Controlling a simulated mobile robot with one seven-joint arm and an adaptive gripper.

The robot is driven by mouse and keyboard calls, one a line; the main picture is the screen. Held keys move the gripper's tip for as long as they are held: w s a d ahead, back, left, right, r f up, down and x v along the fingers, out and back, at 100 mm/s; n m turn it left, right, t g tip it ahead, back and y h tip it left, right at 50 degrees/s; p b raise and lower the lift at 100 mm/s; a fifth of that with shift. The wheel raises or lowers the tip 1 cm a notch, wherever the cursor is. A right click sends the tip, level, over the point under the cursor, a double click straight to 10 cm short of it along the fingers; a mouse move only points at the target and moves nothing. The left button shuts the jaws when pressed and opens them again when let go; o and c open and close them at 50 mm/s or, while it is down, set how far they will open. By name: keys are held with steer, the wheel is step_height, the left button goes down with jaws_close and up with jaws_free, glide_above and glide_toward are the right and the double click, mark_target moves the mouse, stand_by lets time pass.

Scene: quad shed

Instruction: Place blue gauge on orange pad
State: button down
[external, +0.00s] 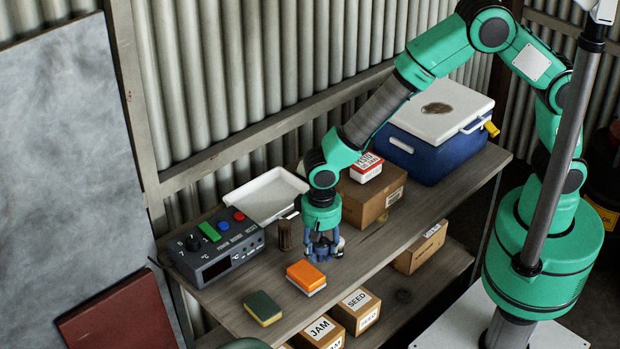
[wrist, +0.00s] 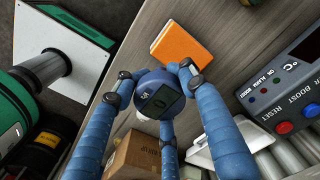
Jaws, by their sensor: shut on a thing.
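The orange pad (external: 306,275) is a small block with an orange top and pale underside, lying on the shelf. It also shows in the wrist view (wrist: 178,44), just beyond my fingers. My gripper (external: 322,250) points down over the shelf, just behind and right of the pad. In the wrist view my blue fingers (wrist: 158,88) are closed around the blue gauge (wrist: 157,97), a rounded blue body with a dark square face. In the external view the gauge is mostly hidden by the fingers. I cannot tell whether it touches the shelf.
A green and yellow sponge (external: 262,307) lies left of the pad. A control box (external: 215,250), a white tray (external: 265,196) and a dark brown cup (external: 285,235) stand behind. A cardboard box (external: 370,200) and a blue cooler (external: 432,140) are to the right.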

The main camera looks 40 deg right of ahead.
mark_target(306, 272)
steer(key=shift+w+a+f, duration=0.15)
steer(key=shift+w+a, duration=1.15)
steer(key=shift+a, duration=0.25)
steer(key=shift+f+b, duration=0.15)
steer(key=shift+b, duration=0.15)
steer(key=shift+f+b, duration=0.5)
steer(key=shift+f, duration=1.15)
steer(key=shift+f, duration=0.45)
steer(key=c, duration=1)
jaws_free()
steer(key=shift+c, duration=0.2)
steer(key=shift+r, duration=0.1)
step_height(306, 272, up, 13)
steer(key=p, duration=0.2)
steer(key=shift+p, duration=0.4)
